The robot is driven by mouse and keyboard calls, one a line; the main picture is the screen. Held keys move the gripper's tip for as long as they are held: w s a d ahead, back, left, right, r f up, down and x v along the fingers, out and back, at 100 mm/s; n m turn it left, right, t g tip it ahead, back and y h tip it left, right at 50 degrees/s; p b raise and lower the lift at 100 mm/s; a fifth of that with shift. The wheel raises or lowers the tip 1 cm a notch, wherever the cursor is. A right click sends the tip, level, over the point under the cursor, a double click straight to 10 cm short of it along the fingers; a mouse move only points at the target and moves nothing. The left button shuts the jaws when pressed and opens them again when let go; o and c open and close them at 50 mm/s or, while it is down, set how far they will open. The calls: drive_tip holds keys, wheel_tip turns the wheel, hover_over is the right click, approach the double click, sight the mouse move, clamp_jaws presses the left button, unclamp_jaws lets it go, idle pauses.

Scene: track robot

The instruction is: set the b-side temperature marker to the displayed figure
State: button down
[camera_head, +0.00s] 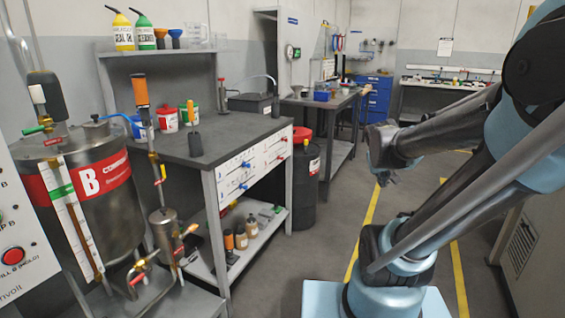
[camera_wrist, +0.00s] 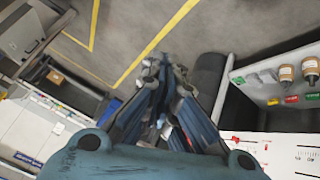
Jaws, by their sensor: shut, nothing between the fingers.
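A steel tank marked with a red B label (camera_head: 90,182) stands at the left in the head view. The front of the grey workbench carries a white scale panel (camera_head: 258,166) with blue markers (camera_head: 246,165) and red markers (camera_head: 281,157). Which one is the b-side temperature marker cannot be read. I can make out no displayed figure. My gripper (camera_head: 383,180) is over the aisle, right of the bench and apart from the panel. In the wrist view my gripper (camera_wrist: 165,66) is shut and empty, pointing at the floor. A white scale panel (camera_wrist: 290,152) shows at the lower right there.
A black drum with a red lid (camera_head: 306,175) stands at the bench's right end. Bottles (camera_head: 240,238) stand on its lower shelf. A hand pump with an orange handle (camera_head: 141,92) rises beside the tank. The aisle floor with yellow lines (camera_head: 368,225) is clear.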

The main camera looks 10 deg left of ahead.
sight(281, 158)
drive_tip(key=w+a+r+n+t, duration=0.2)
drive_tip(key=w+r+t, duration=0.1)
drive_tip(key=w, duration=0.6)
drive_tip(key=w+a+r+n+t, duration=0.2)
drive_tip(key=w+r+t, duration=0.15)
drive_tip(key=w, duration=0.55)
drive_tip(key=w+a+r+n+t, duration=0.15)
drive_tip(key=w+r, duration=0.25)
drive_tip(key=w, duration=0.5)
drive_tip(key=w+a+f+n+t+y, duration=0.2)
drive_tip(key=w+a+n+t+y, duration=0.1)
drive_tip(key=w+a+n+y, duration=0.65)
drive_tip(key=s+a+f+n+g+y, duration=0.2)
drive_tip(key=a+f+n+g+y, duration=0.5)
drive_tip(key=a+f, duration=1.25)
drive_tip(key=shift+n+h, duration=0.3)
drive_tip(key=shift+h, duration=0.15)
drive_tip(key=x, duration=0.9)
drive_tip(key=shift+w, duration=0.35)
drive_tip(key=shift+w+d+f, duration=0.2)
drive_tip(key=shift+w+d, duration=0.1)
drive_tip(key=shift+w, duration=0.2)
drive_tip(key=shift+w+d+f, duration=0.2)
drive_tip(key=shift+w+d, duration=0.05)
drive_tip(key=shift+w, duration=0.2)
drive_tip(key=shift+w+d+f, duration=0.25)
drive_tip(key=shift+w+d, duration=0.1)
drive_tip(key=shift+w, duration=0.3)
